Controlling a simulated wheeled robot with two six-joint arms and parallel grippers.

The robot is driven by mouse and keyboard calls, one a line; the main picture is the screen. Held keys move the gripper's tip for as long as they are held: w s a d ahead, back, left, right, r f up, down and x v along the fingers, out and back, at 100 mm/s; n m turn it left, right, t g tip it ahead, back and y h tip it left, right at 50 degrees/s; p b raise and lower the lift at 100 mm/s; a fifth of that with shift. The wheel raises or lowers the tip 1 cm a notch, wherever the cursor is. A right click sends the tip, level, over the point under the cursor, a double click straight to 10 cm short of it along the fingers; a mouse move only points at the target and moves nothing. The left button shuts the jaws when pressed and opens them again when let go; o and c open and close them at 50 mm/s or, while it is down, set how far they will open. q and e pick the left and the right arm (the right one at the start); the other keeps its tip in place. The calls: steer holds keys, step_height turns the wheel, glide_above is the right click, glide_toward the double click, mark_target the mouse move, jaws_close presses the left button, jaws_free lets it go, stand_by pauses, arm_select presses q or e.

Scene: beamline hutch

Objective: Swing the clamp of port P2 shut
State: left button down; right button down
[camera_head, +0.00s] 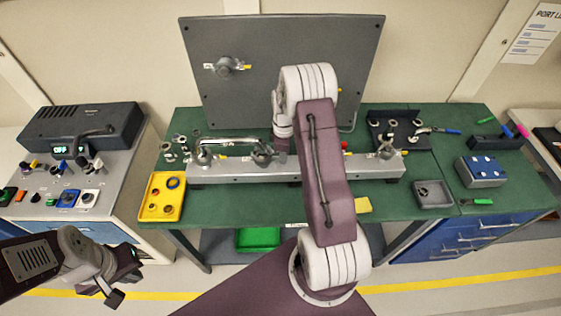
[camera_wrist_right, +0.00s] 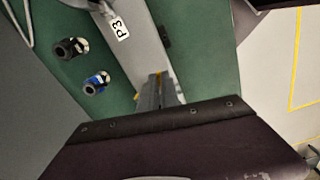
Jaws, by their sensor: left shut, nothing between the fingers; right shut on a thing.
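The grey port rail (camera_head: 230,175) lies across the green bench, with several ports along its top. The dark fitting and clamp (camera_head: 263,152) at the second port from the left, which I take for P2, are beside my right gripper (camera_head: 284,142). That gripper points down at the rail and its tips are mostly hidden. In the right wrist view its fingers (camera_wrist_right: 160,92) are shut, with a little yellow-orange showing beside them; the held part, apparently the clamp, is hidden. A P3 label (camera_wrist_right: 119,28) shows further along the rail. My left gripper (camera_head: 112,294) is shut and empty at lower left.
A grey upright panel (camera_head: 285,55) stands behind the rail. A yellow tray (camera_head: 157,213) is at the bench's left, a grey tray (camera_head: 433,194) and blue box (camera_head: 482,170) at the right. A black fitting (camera_wrist_right: 68,48) and blue fitting (camera_wrist_right: 95,84) lie behind the rail.

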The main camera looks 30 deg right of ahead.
steer(key=shift+w+d+r+n, duration=0.1)
steer(key=shift+w+d+n, duration=0.75)
steer(key=shift+n, duration=0.25)
steer(key=shift+w, duration=0.1)
steer(key=c, duration=1.6)
jaws_free()
steer(key=shift+r, duration=0.2)
step_height(320, 180, up, 9)
steer(key=b, duration=0.2)
steer(key=shift+f+b, duration=0.15)
steer(key=shift+b, duration=0.15)
